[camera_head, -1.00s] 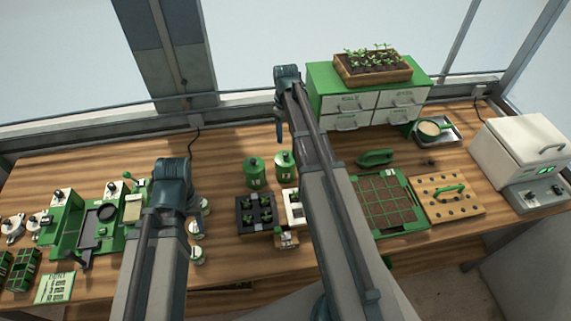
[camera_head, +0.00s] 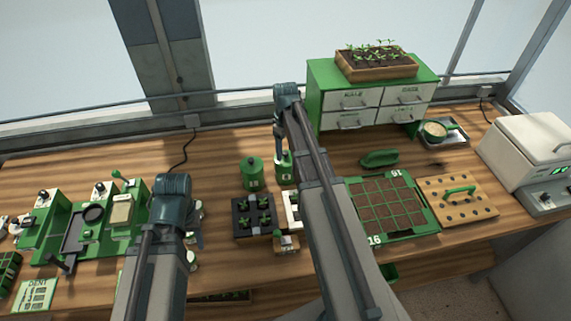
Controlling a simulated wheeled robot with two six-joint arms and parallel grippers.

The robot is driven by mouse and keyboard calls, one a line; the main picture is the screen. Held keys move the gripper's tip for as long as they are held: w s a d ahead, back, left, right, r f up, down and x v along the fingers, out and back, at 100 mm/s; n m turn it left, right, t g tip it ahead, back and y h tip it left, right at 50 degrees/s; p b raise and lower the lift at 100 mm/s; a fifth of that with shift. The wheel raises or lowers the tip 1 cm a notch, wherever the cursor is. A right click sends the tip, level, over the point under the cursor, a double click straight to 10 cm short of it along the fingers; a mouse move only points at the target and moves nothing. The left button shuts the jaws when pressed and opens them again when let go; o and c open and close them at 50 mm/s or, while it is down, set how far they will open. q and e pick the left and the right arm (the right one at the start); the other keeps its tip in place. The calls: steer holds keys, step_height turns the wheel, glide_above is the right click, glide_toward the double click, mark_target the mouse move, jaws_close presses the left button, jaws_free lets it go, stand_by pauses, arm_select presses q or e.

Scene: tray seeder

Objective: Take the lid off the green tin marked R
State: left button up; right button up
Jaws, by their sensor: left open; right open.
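Two green tins stand side by side mid-table. The left tin (camera_head: 252,175) shows its knobbed lid on and a pale mark on its front. The right tin (camera_head: 285,174) is partly hidden by my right gripper and arm. The marks are too small to read, so I cannot tell which is R. My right gripper (camera_head: 279,154) is open and points down at the top of the right tin; whether it touches the lid is unclear. My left gripper (camera_head: 199,237) is open, mostly hidden behind its own arm, left of the tins and apart from them.
A dark seedling tray (camera_head: 236,232) sits in front of the tins. A green drawer cabinet (camera_head: 322,75) stands behind right. A gridded green tray (camera_head: 432,224) and a wooden dibber board (camera_head: 428,186) lie right. Green seeder equipment (camera_head: 58,218) fills the left.

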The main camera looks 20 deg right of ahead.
mark_target(285, 154)
arm_select(q)
steer(key=shift+f, duration=0.3)
arm_select(e)
steer(key=shift+f, duration=0.25)
jaws_close()
arm_select(q)
steer(key=shift+r, duration=0.15)
arm_select(e)
steer(key=shift+r, duration=0.1)
steer(key=shift+r+p, duration=0.6)
steer(key=shift+p, duration=0.15)
steer(key=r+p, duration=0.2)
steer(key=shift+s+a+r+p, duration=0.15)
steer(key=shift+a+r+p, duration=0.05)
steer(key=shift+r+p, duration=0.2)
arm_select(q)
step_height(285, 154, up, 5)
steer(key=shift+f+p, duration=0.15)
steer(key=shift+p, duration=0.25)
arm_select(e)
steer(key=s+a, duration=0.3)
steer(key=a, duration=0.3)
steer(key=s+a, duration=0.4)
steer(key=a, duration=0.3)
steer(key=shift+s+a+r, duration=0.25)
steer(key=shift+r, duration=0.15)
